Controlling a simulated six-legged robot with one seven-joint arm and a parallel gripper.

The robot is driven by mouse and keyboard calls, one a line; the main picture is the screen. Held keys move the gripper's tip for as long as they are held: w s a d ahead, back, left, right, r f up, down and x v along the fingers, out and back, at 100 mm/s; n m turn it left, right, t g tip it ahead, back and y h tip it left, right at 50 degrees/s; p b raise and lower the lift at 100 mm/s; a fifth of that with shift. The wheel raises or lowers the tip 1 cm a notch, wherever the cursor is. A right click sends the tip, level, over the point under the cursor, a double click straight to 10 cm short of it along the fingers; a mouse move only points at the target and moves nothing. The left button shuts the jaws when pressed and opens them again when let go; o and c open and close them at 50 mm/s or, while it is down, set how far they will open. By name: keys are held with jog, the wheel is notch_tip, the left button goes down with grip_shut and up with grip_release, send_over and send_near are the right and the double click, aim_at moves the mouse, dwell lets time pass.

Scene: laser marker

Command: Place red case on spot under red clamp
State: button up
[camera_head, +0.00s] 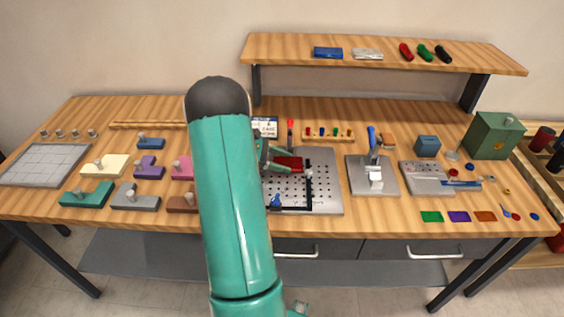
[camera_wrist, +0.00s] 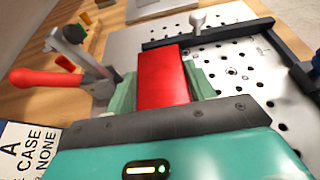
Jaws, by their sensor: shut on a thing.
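My gripper (camera_wrist: 162,92) is shut on the red case (camera_wrist: 164,75), with one green finger on each side of it. The case is held over or on the perforated metal plate (camera_wrist: 238,70); whether it touches the plate cannot be told. In the head view the red case (camera_head: 289,163) shows at the plate's upper left, partly hidden by my gripper (camera_head: 272,160). The red-handled clamp (camera_wrist: 62,78) stands just left of the case in the wrist view, its red handle pointing left. In the head view its red handle (camera_head: 290,125) points up behind the case.
A black angled bar (camera_wrist: 210,34) runs along the plate beyond the case. A blue-handled clamp (camera_head: 371,137) stands on another plate to the right. A white sign (camera_wrist: 22,148) reading "A CASE NONE" is near my gripper. Coloured blocks (camera_head: 148,168) lie left of my arm.

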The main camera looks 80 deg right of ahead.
jog(key=shift+f, duration=0.3)
jog(key=o, duration=1.1)
jog(key=shift+w+r, duration=0.1)
jog(key=shift+r, duration=0.05)
jog(key=v, duration=1.1)
jog(key=shift+w+a+r, duration=0.1)
jog(key=shift+w+r, duration=0.05)
jog(key=shift+w, duration=0.15)
jog(key=shift+w, duration=0.1)
